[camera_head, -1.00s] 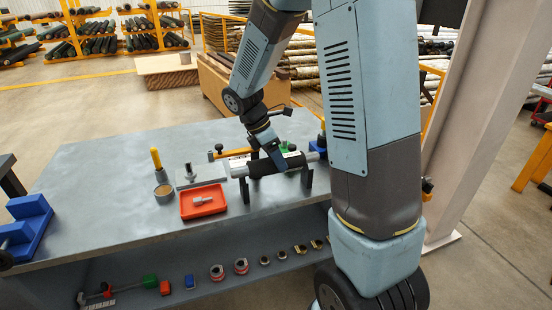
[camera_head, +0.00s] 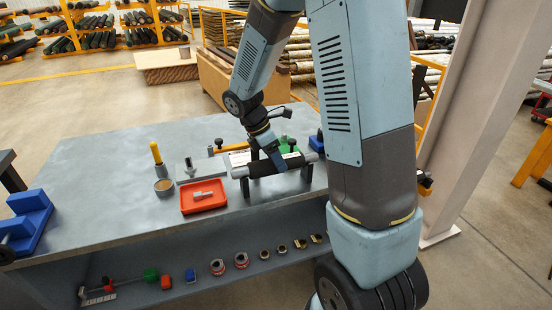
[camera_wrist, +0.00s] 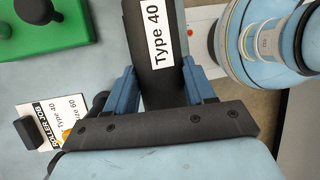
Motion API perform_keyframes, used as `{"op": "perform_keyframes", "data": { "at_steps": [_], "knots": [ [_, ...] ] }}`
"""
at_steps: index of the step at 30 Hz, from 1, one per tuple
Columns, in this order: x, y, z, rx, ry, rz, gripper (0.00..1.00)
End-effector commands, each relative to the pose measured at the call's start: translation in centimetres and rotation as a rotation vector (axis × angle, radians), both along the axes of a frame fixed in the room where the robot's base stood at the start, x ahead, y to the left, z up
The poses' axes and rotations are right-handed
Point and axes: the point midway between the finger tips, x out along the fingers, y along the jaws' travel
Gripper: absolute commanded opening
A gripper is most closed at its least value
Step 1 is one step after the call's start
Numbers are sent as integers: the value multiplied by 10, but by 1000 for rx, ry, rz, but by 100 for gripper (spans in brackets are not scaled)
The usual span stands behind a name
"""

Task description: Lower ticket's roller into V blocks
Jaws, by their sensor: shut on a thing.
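The dark roller (camera_head: 272,168) with silver shaft ends lies level across two dark V blocks (camera_head: 245,188) near the bench's right front. Its ends are at or just above the block tops; I cannot tell whether they touch. My gripper (camera_head: 275,160) is shut around the roller's middle from above. In the wrist view my gripper (camera_wrist: 160,88) has blue fingers on either side of the dark roller (camera_wrist: 148,35), which bears a white "Type 40" label. The ticket (camera_wrist: 55,122), a white card reading "Roller Job, Type 40, Size 60", lies on the bench.
A red tray (camera_head: 188,207) with a small grey part sits left of the V blocks. A green piece (camera_wrist: 50,25) lies behind the roller.

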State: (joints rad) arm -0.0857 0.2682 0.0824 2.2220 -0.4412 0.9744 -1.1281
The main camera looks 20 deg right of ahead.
Motion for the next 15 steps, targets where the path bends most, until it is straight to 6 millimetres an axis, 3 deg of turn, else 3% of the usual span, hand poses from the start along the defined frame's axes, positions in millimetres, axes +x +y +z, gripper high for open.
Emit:
{"op": "perform_keyframes", "data": {
  "at_steps": [5,6,15],
  "knots": [
    [0,0,-4,0,0,0,17],
    [0,0,-4,0,0,0,57],
    [0,0,-4,0,0,0,84]
  ]
}}
